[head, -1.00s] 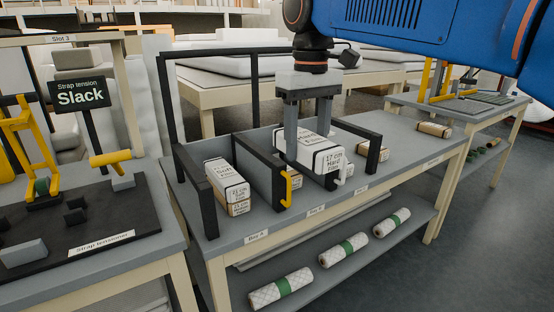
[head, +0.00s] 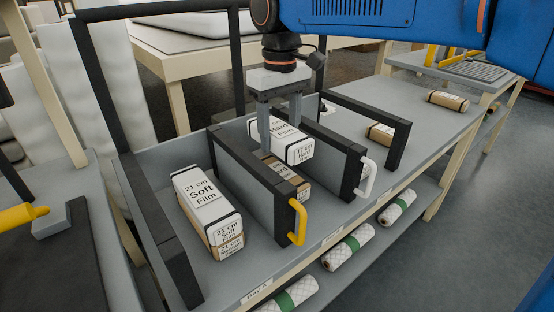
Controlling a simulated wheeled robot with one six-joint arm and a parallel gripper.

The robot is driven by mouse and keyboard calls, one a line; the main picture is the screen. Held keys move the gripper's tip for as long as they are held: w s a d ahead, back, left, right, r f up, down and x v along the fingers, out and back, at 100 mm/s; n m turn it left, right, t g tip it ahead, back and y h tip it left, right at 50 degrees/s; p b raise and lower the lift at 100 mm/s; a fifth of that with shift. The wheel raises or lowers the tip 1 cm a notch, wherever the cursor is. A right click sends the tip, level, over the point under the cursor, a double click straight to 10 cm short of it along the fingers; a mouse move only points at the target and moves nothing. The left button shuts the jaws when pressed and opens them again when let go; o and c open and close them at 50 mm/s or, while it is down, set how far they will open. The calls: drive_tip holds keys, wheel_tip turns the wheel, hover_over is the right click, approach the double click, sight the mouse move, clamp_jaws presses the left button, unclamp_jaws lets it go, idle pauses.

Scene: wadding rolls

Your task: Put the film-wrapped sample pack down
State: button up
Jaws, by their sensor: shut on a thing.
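My gripper (head: 281,130) is shut on the white film-wrapped pack (head: 292,151), labelled Hard Film, 17 cm. It holds the pack roughly level over the middle bay, between the divider with the yellow handle (head: 298,222) and the divider with the white handle (head: 367,180). A brown pack (head: 290,180) lies below it in that bay, partly hidden by the held pack and the divider. I cannot tell whether the two packs touch. In the left bay, a white 21 cm Soft Film pack (head: 203,196) lies on a brown one (head: 229,246).
A brown pack (head: 380,134) lies in the right bay, behind a dark frame (head: 400,148). Another brown pack (head: 447,100) lies farther right on the bench. The benchtop between them is clear. White rolls with green bands (head: 348,247) lie on the shelf below.

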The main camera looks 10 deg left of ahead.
sight(280, 129)
drive_tip(key=shift+f, duration=3.75)
drive_tip(key=shift+f, duration=0.1)
drive_tip(key=o, duration=1.1)
drive_tip(key=shift+c, duration=0.2)
wheel_tip(280, 129, up, 12)
drive_tip(key=shift+r, duration=0.15)
